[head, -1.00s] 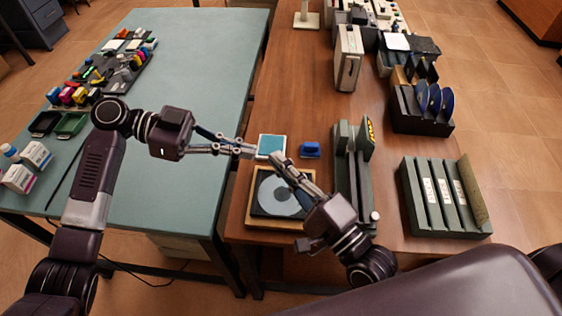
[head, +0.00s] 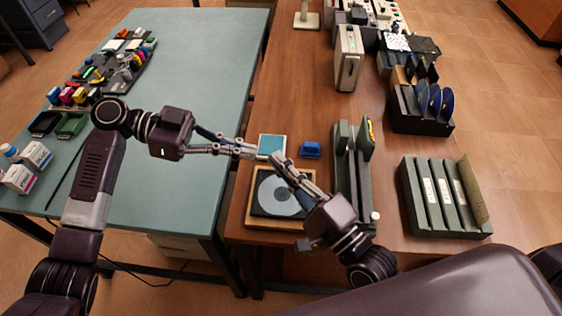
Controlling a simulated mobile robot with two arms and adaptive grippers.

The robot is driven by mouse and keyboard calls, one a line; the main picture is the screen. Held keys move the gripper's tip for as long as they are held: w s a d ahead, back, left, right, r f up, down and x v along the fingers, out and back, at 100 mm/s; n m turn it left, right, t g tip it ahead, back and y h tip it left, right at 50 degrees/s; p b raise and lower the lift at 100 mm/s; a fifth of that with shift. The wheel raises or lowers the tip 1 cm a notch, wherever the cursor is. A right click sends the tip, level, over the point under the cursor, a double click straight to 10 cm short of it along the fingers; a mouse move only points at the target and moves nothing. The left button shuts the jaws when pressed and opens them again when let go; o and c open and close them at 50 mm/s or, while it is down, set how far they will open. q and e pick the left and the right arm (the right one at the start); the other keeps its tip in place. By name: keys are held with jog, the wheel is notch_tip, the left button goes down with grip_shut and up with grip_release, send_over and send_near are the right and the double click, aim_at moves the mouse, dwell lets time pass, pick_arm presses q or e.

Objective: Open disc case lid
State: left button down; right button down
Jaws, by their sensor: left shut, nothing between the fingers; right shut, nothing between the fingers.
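The disc case (head: 262,208) is a flat dark square case with a pale grey disc showing in it. It lies in a shallow wooden tray (head: 250,222) at the near left of the brown table. I cannot tell whether a clear lid covers the disc. My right gripper (head: 277,158) is shut and empty; its fingers extend over the case's right part and hide some of it, with the tips near the tray's far edge.
A small blue block (head: 311,149) sits right of the pad. A tall dark green device (head: 352,180) stands close right of the tray. A green slotted box (head: 440,200) and a disc rack (head: 424,120) stand farther right. The green table (head: 190,70) is mostly clear.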

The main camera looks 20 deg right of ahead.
pick_arm(q)
jog(key=c, duration=1.6)
grip_release()
jog(key=shift+a, duration=0.1)
